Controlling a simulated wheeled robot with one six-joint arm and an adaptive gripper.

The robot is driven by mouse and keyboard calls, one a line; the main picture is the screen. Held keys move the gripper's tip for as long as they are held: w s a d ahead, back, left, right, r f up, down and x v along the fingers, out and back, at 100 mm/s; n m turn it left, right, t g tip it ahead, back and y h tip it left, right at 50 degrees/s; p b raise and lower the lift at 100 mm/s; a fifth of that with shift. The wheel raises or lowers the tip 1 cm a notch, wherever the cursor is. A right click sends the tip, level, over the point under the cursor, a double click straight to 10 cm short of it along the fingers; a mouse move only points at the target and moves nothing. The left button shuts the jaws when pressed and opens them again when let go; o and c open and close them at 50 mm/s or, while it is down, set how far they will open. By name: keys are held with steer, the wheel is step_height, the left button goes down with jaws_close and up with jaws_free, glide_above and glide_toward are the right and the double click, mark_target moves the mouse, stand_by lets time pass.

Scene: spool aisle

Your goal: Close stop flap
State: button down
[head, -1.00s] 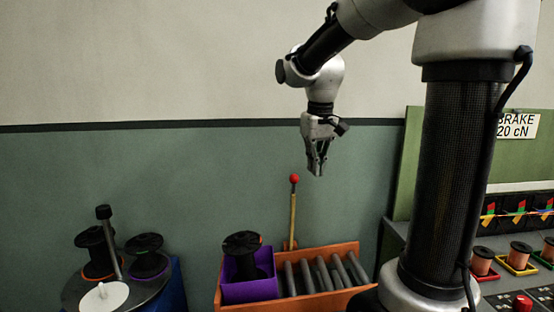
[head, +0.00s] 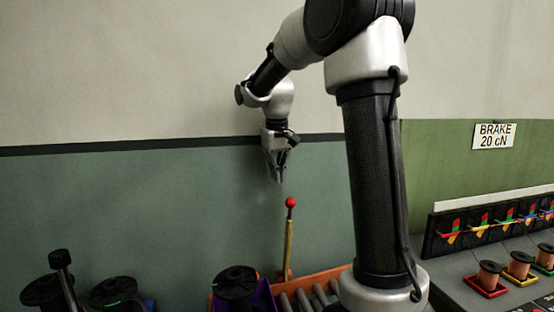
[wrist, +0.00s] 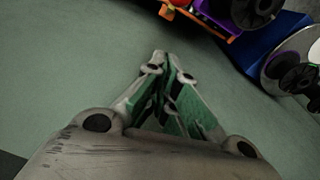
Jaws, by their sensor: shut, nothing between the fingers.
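My gripper (head: 279,180) is shut and empty, pointing down in front of the green wall. In the head view it appears just above and slightly left of a red ball (head: 290,202) on top of an upright yellow lever (head: 288,248). The lever stands at the back of an orange roller tray (head: 325,277), cut off by the lower picture edge. I cannot make out a separate stop flap. In the wrist view the closed fingertips (wrist: 165,62) have only wall behind them; part of the orange tray (wrist: 200,22) shows at the top.
A purple box (head: 263,297) with a black spool (head: 236,284) sits at the tray's left end. More black spools (head: 112,292) stand at lower left. At right, a grey bench holds copper spools (head: 489,274) below a BRAKE sign (head: 494,136). The wall area around my gripper is clear.

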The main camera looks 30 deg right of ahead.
steer(key=s+f, duration=0.3)
steer(key=shift+s+f, duration=0.25)
steer(key=shift+s, duration=0.05)
stand_by(0.3)
